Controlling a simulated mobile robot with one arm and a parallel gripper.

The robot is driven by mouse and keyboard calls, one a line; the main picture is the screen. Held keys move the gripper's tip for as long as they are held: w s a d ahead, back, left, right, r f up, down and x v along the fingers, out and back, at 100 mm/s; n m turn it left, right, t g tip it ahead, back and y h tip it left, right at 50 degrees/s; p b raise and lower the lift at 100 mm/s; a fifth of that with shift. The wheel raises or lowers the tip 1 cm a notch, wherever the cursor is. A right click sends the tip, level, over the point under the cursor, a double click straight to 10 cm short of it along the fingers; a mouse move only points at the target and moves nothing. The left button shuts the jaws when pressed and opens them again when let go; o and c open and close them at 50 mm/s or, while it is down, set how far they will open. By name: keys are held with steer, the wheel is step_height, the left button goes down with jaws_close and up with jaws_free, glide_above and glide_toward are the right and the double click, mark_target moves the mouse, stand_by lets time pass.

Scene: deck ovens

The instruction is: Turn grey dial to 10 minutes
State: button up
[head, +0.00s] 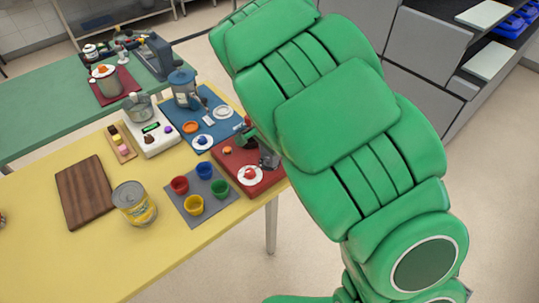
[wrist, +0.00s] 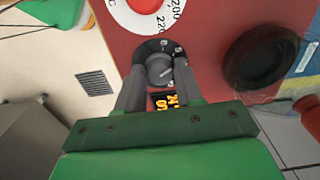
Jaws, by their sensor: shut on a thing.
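The grey dial (wrist: 159,70) is a round knob on a dark ring with small white marks, set on a red panel (wrist: 215,25). My gripper (wrist: 161,76) reaches it in the wrist view, with one grey finger on each side, shut on the knob. A small black display (wrist: 163,101) with orange digits lies just below the dial, partly hidden between my fingers; I cannot read it surely. The dial's pointer setting is too small to tell. In the head view my green arm covers part of the red panel (head: 228,160).
In the head view, colored cups (head: 195,205) and a can (head: 134,203) stand on the yellow table (head: 60,255).

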steer(key=m, duration=0.5)
stand_by(0.6)
steer(key=o, duration=1)
steer(key=shift+r, duration=0.15)
step_height(320, 180, up, 8)
steer(key=shift+f, duration=0.25)
